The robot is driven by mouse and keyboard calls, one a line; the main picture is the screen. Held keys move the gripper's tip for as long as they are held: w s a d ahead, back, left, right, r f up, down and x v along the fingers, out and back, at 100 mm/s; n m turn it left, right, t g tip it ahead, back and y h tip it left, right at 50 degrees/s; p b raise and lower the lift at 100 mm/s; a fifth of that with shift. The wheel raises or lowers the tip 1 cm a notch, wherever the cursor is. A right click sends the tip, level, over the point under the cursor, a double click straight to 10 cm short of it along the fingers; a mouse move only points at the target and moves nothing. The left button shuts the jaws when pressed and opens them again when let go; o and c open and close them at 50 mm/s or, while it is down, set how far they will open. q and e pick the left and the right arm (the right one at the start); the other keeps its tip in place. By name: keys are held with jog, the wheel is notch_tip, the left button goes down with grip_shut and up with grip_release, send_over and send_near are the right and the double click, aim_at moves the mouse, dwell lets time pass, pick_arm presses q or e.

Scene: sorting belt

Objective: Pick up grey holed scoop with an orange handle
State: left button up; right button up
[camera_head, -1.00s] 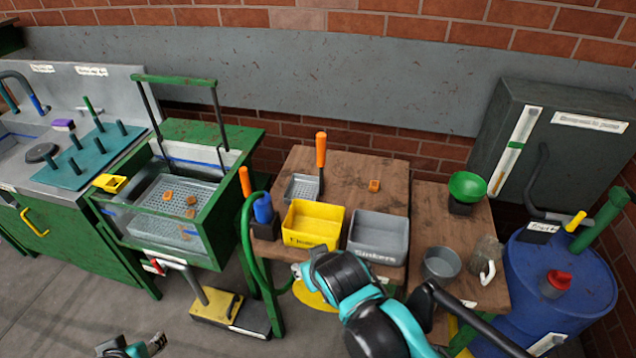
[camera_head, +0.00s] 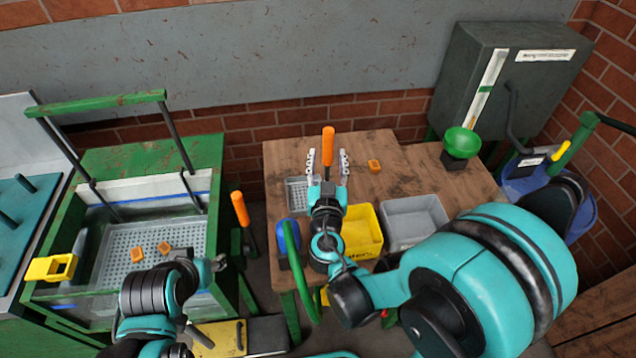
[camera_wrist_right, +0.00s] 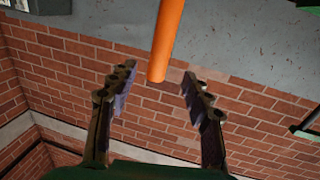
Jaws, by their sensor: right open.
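The grey holed scoop (camera_head: 298,193) rests on the wooden table, partly hidden behind my right gripper. Its orange handle (camera_head: 328,140) stands upright. My right gripper (camera_head: 328,163) is open, with one finger on each side of the handle in the head view. In the right wrist view the handle (camera_wrist_right: 167,38) comes down from the top, its end near the gap between the open fingertips (camera_wrist_right: 158,82), not touching either. My left gripper (camera_head: 218,264) is low on the left by the green-framed tank, partly hidden by its own arm; its jaws are unclear.
A yellow bin (camera_head: 363,232) and a grey bin (camera_head: 416,217) stand at the table's front, right of my right gripper. An orange block (camera_head: 375,166) lies right of the handle. Another orange handle (camera_head: 240,209) stands by the tank (camera_head: 205,235).

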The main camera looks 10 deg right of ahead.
aim_at(328, 143)
jog(key=w, duration=0.2)
jog(key=w+d+b, duration=0.1)
jog(key=w, duration=0.4)
jog(key=shift+w+d+r+b, duration=0.1)
jog(key=shift+w+d+b, duration=0.1)
jog(key=shift+d+b, duration=0.15)
grip_shut()
